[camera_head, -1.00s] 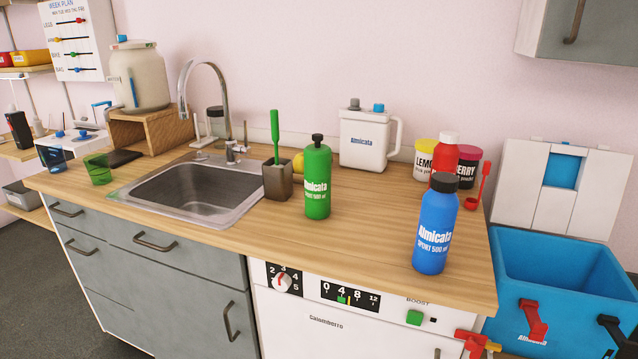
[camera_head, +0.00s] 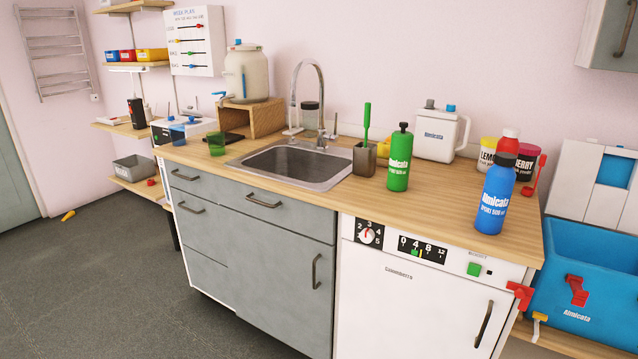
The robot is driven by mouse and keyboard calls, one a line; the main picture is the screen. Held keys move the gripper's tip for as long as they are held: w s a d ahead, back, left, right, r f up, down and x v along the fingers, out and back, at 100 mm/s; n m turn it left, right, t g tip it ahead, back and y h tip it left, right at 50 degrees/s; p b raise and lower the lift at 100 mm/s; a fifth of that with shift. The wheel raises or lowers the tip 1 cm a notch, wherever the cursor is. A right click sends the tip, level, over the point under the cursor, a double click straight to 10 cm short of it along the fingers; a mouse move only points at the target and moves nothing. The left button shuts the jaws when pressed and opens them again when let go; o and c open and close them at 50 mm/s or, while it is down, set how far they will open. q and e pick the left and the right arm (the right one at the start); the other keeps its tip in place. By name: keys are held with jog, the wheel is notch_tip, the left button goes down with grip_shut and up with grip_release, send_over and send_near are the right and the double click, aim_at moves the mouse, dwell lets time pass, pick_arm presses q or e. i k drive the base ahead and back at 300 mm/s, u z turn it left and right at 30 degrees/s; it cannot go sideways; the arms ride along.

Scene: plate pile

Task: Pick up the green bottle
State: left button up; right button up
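The green bottle (camera_head: 399,160) stands upright on the wooden countertop (camera_head: 440,209), to the right of the sink (camera_head: 300,163). It has a black cap and a white label. A blue bottle (camera_head: 494,196) with a similar label stands to its right, closer to the counter's front edge. A dark brush holder (camera_head: 364,160) with a green-handled brush stands just left of the green bottle. Neither of my grippers shows in the head view.
A white jug (camera_head: 436,137), a red bottle (camera_head: 508,141) and powder tubs stand behind. A green cup (camera_head: 216,144) is left of the sink. A blue bin (camera_head: 590,255) is at the right. Grey floor (camera_head: 90,270) is open at the left; a small yellow item (camera_head: 68,215) lies there.

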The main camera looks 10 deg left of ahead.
aim_at(401, 145)
jog(key=z, duration=0.8)
jog(key=k, duration=0.2)
jog(key=u, duration=1.7)
jog(key=i, duration=0.8)
jog(key=z, duration=0.55)
